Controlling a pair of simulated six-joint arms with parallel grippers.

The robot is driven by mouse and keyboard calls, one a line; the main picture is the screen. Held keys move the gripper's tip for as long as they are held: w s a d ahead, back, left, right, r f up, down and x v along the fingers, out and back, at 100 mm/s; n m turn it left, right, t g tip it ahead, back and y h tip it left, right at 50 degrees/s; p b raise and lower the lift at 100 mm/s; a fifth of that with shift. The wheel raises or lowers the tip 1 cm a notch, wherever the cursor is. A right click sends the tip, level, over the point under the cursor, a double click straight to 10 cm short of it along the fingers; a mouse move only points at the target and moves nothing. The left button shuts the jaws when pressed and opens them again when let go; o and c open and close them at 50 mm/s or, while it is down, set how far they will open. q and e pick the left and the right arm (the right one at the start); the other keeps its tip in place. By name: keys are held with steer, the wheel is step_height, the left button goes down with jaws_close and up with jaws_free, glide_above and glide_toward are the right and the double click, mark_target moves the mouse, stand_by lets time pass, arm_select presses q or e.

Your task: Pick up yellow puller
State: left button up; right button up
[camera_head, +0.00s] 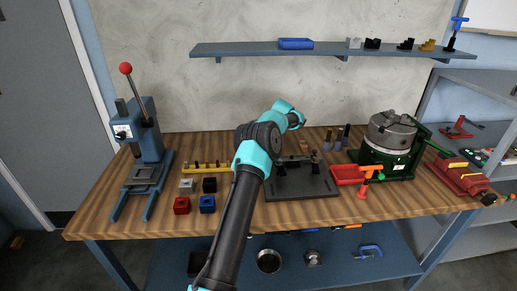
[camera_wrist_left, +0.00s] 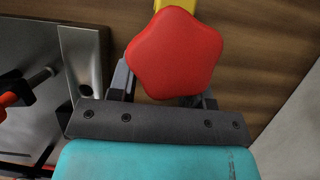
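My left gripper (camera_wrist_left: 165,92) shows its dark palm plate and two finger bases standing apart in the left wrist view. A red star-shaped knob (camera_wrist_left: 174,54) lies between the fingers and hides their tips. A yellow part (camera_wrist_left: 175,4) shows just beyond the knob; I take both to be the yellow puller, though most of it is hidden. I cannot tell whether the fingers touch it. In the head view my left arm reaches over the middle of the bench, and the gripper and puller cannot be made out behind it. My right gripper is not in view.
A yellow bar with pegs (camera_head: 198,168) and small red and blue blocks lie left of the arm on the wooden bench (camera_head: 110,208). A blue press (camera_head: 148,135) stands at left. A dark plate (camera_head: 305,185), red tray (camera_head: 346,175) and green-based chuck (camera_head: 390,130) stand at right.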

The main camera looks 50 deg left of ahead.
arm_select(q)
jaws_close()
steer(key=shift+r, duration=0.2)
stand_by(0.3)
step_height(320, 180, up, 10)
steer(key=shift+f, duration=0.1)
stand_by(0.4)
stand_by(0.3)
